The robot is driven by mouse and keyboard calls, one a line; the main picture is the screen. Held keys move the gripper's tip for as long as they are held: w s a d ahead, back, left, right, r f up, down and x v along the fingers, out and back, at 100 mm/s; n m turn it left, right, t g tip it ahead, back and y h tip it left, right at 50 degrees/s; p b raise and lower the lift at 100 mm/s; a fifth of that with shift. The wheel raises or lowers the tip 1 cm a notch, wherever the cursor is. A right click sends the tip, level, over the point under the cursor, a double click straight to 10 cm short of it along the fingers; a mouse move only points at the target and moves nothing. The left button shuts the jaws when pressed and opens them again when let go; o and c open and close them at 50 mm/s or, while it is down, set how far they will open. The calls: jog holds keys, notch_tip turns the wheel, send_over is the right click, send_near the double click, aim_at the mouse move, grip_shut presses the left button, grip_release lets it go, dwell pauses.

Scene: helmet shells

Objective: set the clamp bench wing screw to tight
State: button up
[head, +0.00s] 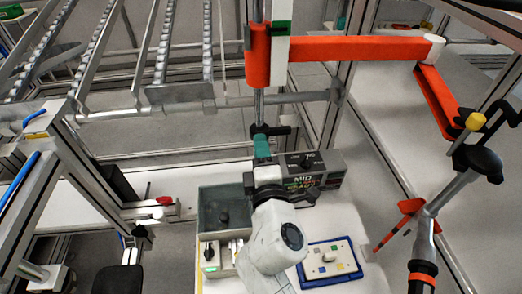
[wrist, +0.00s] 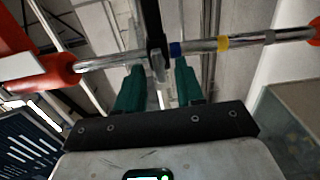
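The black clamp (head: 283,131) sits on the upright metal post (head: 259,105), below an orange block. The wrist view shows the same post as a metal rod (wrist: 110,59) running across, with blue and yellow bands near the clamp's black bar (wrist: 152,22). A small grey metal piece (wrist: 158,67), seemingly the wing screw, shows between my fingertips. My gripper (head: 262,140) has teal fingers and points at the clamp; in the wrist view my gripper (wrist: 158,75) is open, with visible gaps on both sides of the piece. I cannot tell any contact or the screw's setting.
A grey bin (head: 211,190) is at left, a blue-edged button panel (head: 315,272) at front right. An orange jointed arm (head: 350,48) spans the upper right. A black-headed lever (head: 480,160) stands at right.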

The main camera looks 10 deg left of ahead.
jog(key=b+v, duration=0.1)
jog(key=v, duration=0.9)
jog(key=shift+s, duration=0.4)
jog(key=shift+d, duration=0.1)
